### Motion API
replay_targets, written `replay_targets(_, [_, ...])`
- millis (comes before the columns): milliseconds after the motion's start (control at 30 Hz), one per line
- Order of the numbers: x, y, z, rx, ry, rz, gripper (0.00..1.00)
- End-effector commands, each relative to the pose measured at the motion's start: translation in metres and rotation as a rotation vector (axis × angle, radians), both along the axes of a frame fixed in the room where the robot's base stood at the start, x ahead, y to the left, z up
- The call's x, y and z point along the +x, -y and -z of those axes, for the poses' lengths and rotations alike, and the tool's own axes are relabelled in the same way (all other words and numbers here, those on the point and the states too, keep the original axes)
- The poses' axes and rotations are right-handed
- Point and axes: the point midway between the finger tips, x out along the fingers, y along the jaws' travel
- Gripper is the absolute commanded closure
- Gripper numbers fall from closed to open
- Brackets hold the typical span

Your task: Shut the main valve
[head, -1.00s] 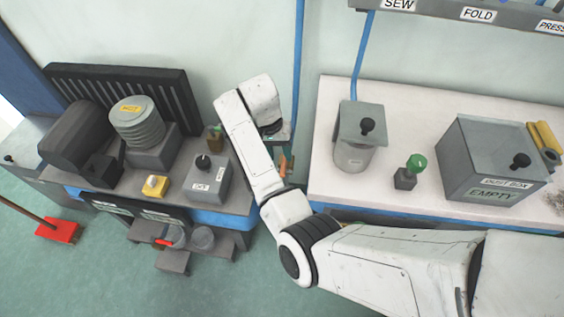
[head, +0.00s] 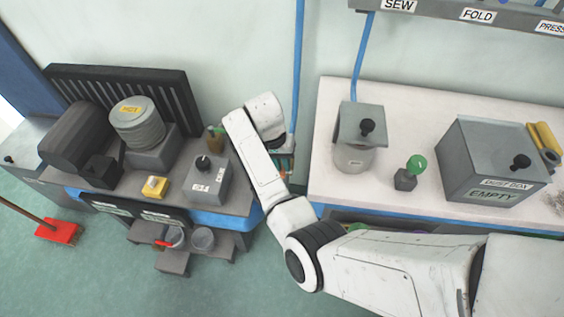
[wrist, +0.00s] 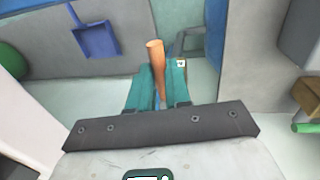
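An orange lever handle (wrist: 156,62), which looks like the main valve's, stands up between the teal fingers of my gripper (wrist: 160,88) in the wrist view. The fingers lie close on both sides of it; I cannot tell whether they press on it. In the head view my gripper (head: 284,163) is at the gap between the two benches, by the foot of the blue pipe (head: 297,75). My arm hides most of the valve there, and only a bit of orange shows.
The left bench holds a grey switch box (head: 207,180) and a yellow block (head: 155,187). The right bench (head: 330,190) holds a lidded canister (head: 355,158), a green knob (head: 416,162) and a dust box (head: 490,165). A blue dustpan (wrist: 96,40) hangs near the lever.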

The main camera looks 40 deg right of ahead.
Motion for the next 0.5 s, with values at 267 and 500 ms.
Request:
replay_targets(267, [0.0002,0.0000,-0.0003,0.000,0.000,0.000,1.00])
replay_targets(500, [0.0003,-0.0001,-0.0005,0.000,0.000,0.000,1.00])
